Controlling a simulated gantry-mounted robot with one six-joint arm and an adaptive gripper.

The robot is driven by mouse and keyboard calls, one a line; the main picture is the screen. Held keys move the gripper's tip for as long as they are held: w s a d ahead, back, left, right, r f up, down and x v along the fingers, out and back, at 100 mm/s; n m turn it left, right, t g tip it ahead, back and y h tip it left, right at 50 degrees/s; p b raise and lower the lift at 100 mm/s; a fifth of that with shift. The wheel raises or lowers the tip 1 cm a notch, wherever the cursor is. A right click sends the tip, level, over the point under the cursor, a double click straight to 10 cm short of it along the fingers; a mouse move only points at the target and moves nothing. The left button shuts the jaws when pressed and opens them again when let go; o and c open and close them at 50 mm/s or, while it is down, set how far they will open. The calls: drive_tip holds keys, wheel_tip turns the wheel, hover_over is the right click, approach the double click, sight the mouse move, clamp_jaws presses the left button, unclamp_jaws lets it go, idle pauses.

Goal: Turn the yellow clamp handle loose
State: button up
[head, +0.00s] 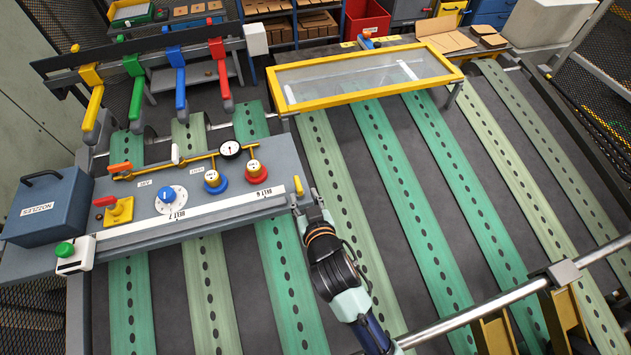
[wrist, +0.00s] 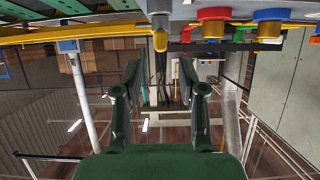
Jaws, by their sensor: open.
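The yellow clamp handle (head: 299,187) is a small yellow piece at the right end of the console's front rail. In the wrist view, a yellow-tipped grey post (wrist: 160,41) at top centre appears to be the same handle. My gripper (head: 314,197) is just right of and slightly below the handle in the head view. In the wrist view, my gripper's two fingers (wrist: 158,70) are spread apart with nothing between them. The yellow tip lies above the gap between the fingertips, apparently apart from them. The exact distance in depth is hard to tell.
The console (head: 232,179) carries a blue knob, a red knob and a gauge. A yellow-framed clear cover (head: 365,75) stands behind. Coloured levers (head: 180,85) hang at the back left. Green perforated belts (head: 415,200) run to the right, and a metal bar (head: 490,312) crosses the front right.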

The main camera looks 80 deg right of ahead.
sight(299, 185)
drive_tip(key=x, duration=0.7)
drive_tip(key=shift+w+d+p, duration=0.1)
drive_tip(key=shift+w+p, duration=0.1)
drive_tip(key=shift+p, duration=0.1)
clamp_jaws()
